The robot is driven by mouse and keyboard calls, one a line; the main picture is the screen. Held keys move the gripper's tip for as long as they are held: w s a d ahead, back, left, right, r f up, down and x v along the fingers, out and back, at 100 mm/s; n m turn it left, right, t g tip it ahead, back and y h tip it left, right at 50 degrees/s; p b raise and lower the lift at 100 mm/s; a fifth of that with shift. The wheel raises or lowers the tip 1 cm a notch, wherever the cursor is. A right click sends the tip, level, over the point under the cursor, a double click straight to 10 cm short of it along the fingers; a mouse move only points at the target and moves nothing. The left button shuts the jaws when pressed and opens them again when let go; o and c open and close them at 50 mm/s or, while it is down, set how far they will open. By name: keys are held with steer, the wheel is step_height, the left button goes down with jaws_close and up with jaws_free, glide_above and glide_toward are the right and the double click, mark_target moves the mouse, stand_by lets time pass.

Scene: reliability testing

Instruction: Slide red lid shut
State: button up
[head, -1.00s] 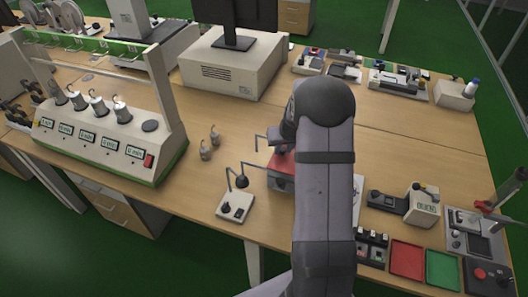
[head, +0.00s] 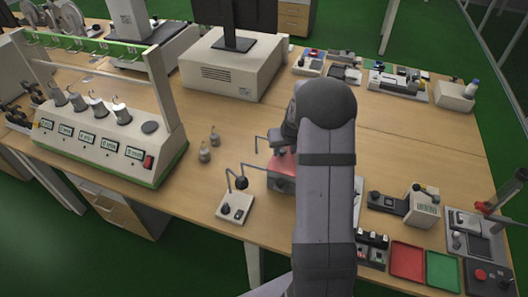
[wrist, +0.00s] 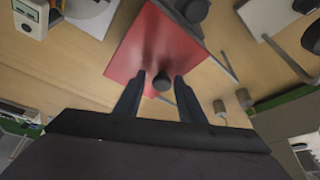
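The red lid (head: 285,165) is on a small grey box (head: 281,184) near the middle of the table, partly hidden by my arm in the head view. In the wrist view the red lid (wrist: 150,42) fills the upper middle, with a small dark knob (wrist: 162,81) near its lower edge. My gripper (wrist: 160,83) has its two dark fingers apart, one on each side of the knob. Gaps seem to show between fingers and knob; contact is not clear. In the head view the fingertips are hidden behind my arm.
A small lamp-like device (head: 237,205) stands left of the box, with two metal weights (head: 208,147) behind it. A tester with hanging weights (head: 110,140) is farther left. Red (head: 407,261) and green trays (head: 443,270) lie at the front right. The table behind the box is clear.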

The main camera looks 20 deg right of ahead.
mark_target(284, 154)
steer(key=shift+r, duration=0.1)
steer(key=shift+r+p, duration=1.85)
steer(key=shift+r, duration=0.65)
steer(key=shift+f, duration=0.1)
